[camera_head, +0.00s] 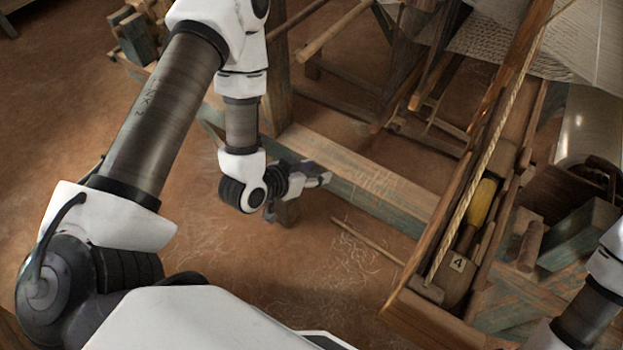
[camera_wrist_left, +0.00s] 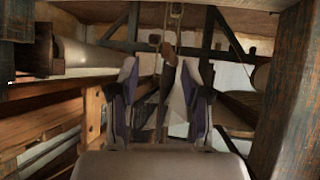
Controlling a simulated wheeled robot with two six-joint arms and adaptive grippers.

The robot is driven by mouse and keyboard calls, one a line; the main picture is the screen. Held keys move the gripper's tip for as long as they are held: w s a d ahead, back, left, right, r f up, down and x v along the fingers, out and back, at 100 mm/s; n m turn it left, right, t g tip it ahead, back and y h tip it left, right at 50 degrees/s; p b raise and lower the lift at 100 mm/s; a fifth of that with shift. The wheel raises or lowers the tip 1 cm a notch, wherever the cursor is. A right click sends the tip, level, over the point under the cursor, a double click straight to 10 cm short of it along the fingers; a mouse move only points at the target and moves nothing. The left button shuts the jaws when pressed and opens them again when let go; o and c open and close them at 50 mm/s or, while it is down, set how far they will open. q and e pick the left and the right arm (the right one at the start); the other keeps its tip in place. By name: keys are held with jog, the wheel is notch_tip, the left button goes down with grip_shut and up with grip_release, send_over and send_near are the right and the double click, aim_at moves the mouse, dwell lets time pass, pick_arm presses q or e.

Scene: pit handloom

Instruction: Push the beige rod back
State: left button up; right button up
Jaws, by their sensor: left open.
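A light brown rod (camera_head: 333,31) juts out from the loom frame toward the upper left in the head view. Another thin beige rod (camera_head: 367,241) lies low by the floor, below the loom's front beam. I cannot tell for sure which one is the beige rod. My left gripper (camera_head: 318,179) is at the near side of the front beam, apart from both rods. In the left wrist view its two fingers (camera_wrist_left: 163,98) are spread with nothing held. A dark brown piece (camera_wrist_left: 167,66) hangs beyond them on cords. My right gripper is out of view.
The loom's front beam (camera_head: 375,187) runs just beyond my left gripper. A long wooden trough (camera_head: 415,312) with a twisted cord (camera_head: 470,190), a yellow piece (camera_head: 482,201) and a tag marked 4 lies to the right. A dark post (camera_wrist_left: 285,95) stands close at the right in the wrist view.

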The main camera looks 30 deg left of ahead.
pick_arm(q)
jog(key=shift+s+f+g, duration=0.4)
jog(key=shift+s+f, duration=0.1)
jog(key=shift+s, duration=0.1)
jog(key=n+t+y+p, duration=0.2)
jog(key=n+t+p, duration=0.25)
jog(key=t, duration=0.35)
send_near(314, 47)
jog(key=w, duration=0.1)
jog(key=w+a, duration=0.1)
jog(key=w, duration=0.1)
jog(key=shift+w+m+p, duration=0.15)
jog(key=shift+m+p, duration=0.2)
jog(key=w, duration=0.2)
jog(key=w+p, duration=0.1)
jog(key=w, duration=0.2)
jog(key=w+d, duration=0.1)
jog(key=w, duration=0.1)
jog(key=shift+w+d+f+p, duration=0.15)
jog(key=shift+w+f+p, duration=0.15)
jog(key=shift+p, duration=0.1)
grip_shut()
